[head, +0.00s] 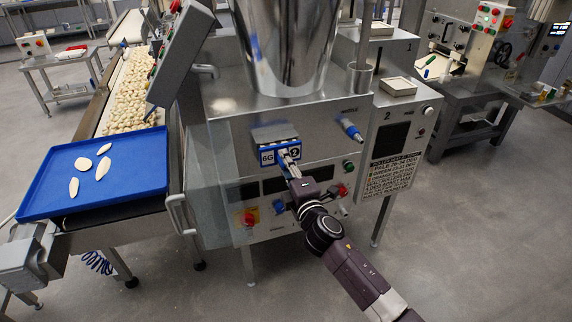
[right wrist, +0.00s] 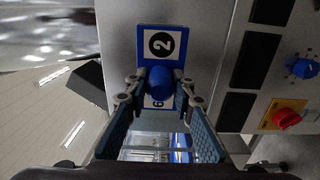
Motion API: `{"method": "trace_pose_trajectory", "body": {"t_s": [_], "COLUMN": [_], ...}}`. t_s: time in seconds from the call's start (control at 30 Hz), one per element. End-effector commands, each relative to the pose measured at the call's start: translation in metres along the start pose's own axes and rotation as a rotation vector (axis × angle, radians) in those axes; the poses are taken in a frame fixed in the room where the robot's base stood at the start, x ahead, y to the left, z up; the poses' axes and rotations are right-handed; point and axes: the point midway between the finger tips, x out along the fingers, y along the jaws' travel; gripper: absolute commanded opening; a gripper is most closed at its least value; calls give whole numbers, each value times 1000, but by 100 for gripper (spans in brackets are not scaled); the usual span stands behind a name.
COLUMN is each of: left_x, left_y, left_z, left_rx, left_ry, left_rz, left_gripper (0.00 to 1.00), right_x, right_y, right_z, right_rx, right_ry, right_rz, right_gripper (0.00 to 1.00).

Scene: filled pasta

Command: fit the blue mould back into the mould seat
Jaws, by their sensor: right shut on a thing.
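The blue mould (head: 267,157), with white labels 6G and 2, is at the front of the steel machine, under a small grey ledge. In the right wrist view its blue front (right wrist: 166,40) shows the 2, and a round blue knob (right wrist: 160,81) stands out from it. My right gripper (head: 290,166) is shut on this knob, a fingertip on each side. The mould seat is hidden behind the mould's front, at the grey ledge (head: 274,132). I cannot tell how deep the mould sits. My left gripper is not in view.
The machine's front panel (head: 225,195) carries a red knob, blue knobs and dark displays around the mould. A large steel hopper (head: 285,45) is above. A blue tray (head: 125,191) with several pasta pieces stands left.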

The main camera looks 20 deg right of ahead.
Motion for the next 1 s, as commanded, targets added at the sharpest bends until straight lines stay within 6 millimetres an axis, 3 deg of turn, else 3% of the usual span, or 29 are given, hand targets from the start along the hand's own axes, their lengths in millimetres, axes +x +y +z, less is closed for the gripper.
{"method": "trace_pose_trajectory", "body": {"t_s": [1.0], "left_x": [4], "left_y": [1], "left_z": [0], "left_rx": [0], "left_ry": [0], "left_rz": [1], "left_gripper": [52], "right_x": [17], "right_y": [3], "right_z": [0], "right_rx": [0], "right_ry": [1], "right_rz": [5], "right_gripper": [0]}}
